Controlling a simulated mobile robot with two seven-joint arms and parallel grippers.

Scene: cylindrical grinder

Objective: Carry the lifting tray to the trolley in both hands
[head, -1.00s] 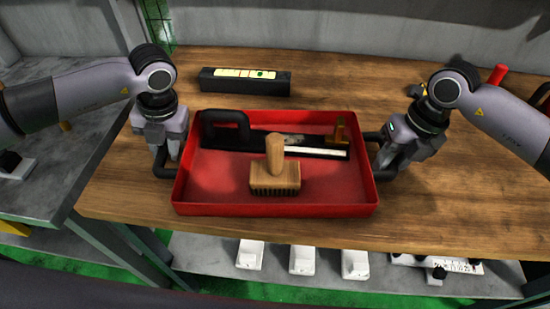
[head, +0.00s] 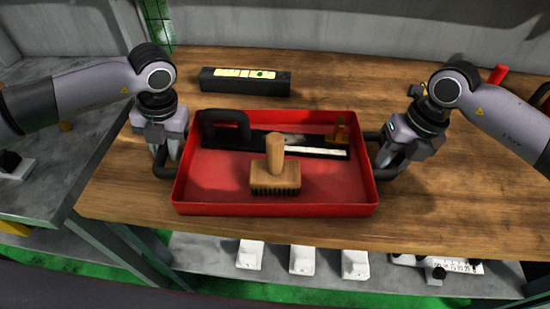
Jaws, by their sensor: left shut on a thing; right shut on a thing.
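The red lifting tray (head: 280,209) is level at the middle of the wooden bench; I cannot tell whether it touches the bench top. It holds a wooden brush (head: 275,174) standing bristles down, a black tool with a looped handle (head: 228,122) and a pale-edged bar, and a small brass-coloured piece (head: 341,133). My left gripper (head: 164,160) is shut on the tray's black left handle (head: 163,172). My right gripper (head: 386,158) is shut on the black right handle (head: 384,174). The fingers partly hide both handles. I cannot make out a trolley for certain.
A black block with a pale labelled top (head: 244,82) lies behind the tray on the wooden bench (head: 340,75). A red cylinder (head: 497,74) stands at the back right. A grey surface (head: 45,195) is at the left. White items sit on a lower shelf (head: 210,252) in front.

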